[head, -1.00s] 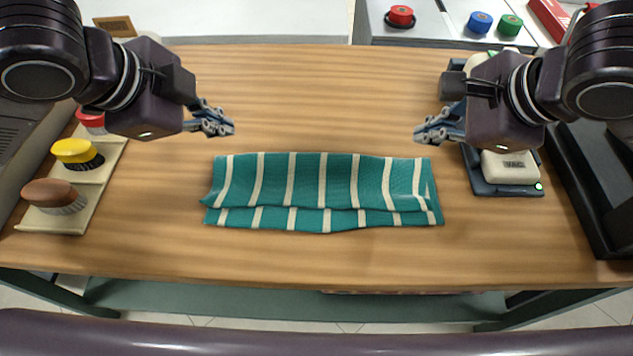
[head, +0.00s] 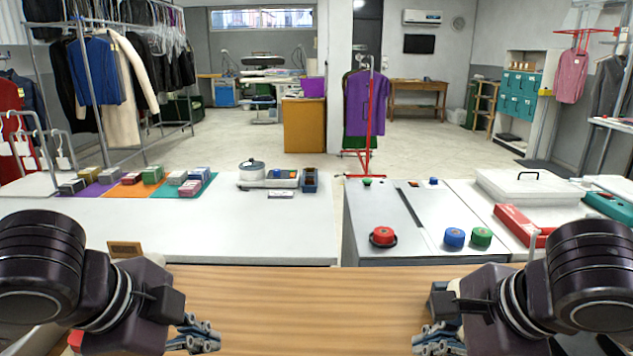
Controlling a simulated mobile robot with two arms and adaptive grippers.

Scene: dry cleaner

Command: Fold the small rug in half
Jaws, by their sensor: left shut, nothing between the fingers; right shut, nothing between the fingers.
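The small rug is out of view now, below the lower edge of the head view. My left gripper (head: 200,336) is at the bottom left over the wooden table (head: 310,300), shut and empty. My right gripper (head: 432,338) is at the bottom right over the same table, also shut and empty. Only the far strip of the table shows between them, and it is bare.
Behind the table stand a white counter (head: 230,228) and a grey counter (head: 368,228) with a red knob (head: 382,236), a blue knob (head: 454,238) and a green knob (head: 481,237). Clothes racks stand farther back. Open floor (head: 260,150) lies beyond.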

